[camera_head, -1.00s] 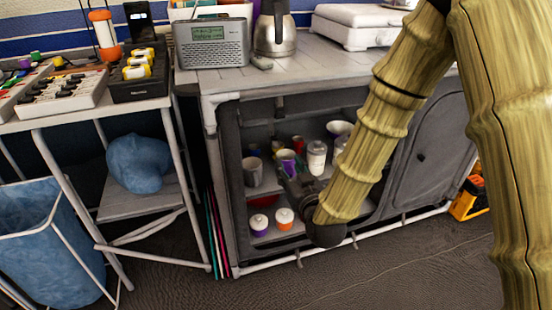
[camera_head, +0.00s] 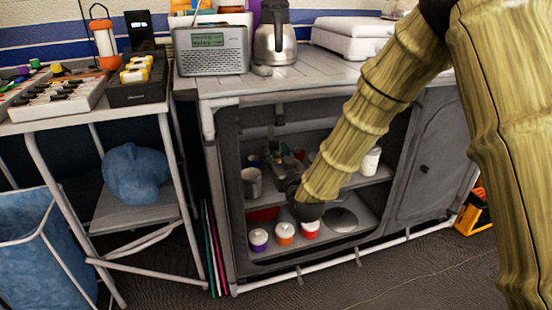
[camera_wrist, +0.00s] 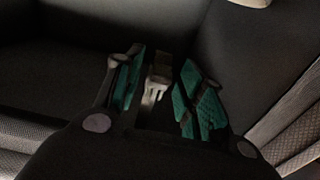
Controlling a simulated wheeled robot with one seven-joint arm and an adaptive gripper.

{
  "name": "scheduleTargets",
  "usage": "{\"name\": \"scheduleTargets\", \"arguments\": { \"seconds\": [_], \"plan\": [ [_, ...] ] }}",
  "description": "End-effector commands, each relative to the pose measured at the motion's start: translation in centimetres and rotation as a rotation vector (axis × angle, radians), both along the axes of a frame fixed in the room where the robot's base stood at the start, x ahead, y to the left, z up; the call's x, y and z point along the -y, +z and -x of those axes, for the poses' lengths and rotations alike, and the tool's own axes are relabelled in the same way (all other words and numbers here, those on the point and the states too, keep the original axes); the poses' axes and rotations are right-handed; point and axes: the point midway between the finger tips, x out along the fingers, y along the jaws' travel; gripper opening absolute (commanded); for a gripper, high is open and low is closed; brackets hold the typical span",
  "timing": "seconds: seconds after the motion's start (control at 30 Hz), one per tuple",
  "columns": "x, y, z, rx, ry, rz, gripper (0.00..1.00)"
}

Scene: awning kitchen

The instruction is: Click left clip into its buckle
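A pale grey clip (camera_wrist: 158,78) with prongs shows in the wrist view, between the teal-padded fingers of my gripper (camera_wrist: 163,62). It is close to the left finger, with a dark gap to the right finger. The gripper looks open. In the head view my gripper (camera_head: 282,162) is inside the open left part of the grey cabinet (camera_head: 225,190), partly hidden by my wrist. A small strap piece (camera_head: 279,114) hangs from the top edge of that opening, above the gripper. I cannot tell whether it is the clip or its buckle.
A metal mug (camera_head: 251,183) and a white bottle (camera_head: 371,160) stand on the inner shelf. Several lidded cups, including an orange one (camera_head: 284,233), and a grey lid (camera_head: 341,219) are below. A radio (camera_head: 211,50) and a kettle (camera_head: 274,38) stand on top.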

Motion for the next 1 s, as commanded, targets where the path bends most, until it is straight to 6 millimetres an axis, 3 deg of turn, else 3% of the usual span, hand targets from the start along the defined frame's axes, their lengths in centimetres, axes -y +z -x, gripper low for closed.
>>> {"name": "scheduleTargets", "arguments": {
  "seconds": [0.4, 0.6, 1.0],
  "plan": [
    [-0.2, 0.0, -0.6, 0.0, 0.0, 0.0, 0.37],
    [-0.2, 0.0, -0.6, 0.0, 0.0, 0.0, 0.01],
    [0.0, 1.1, -0.1, 0.0, 0.0, 0.0, 0.0]
  ]
}}
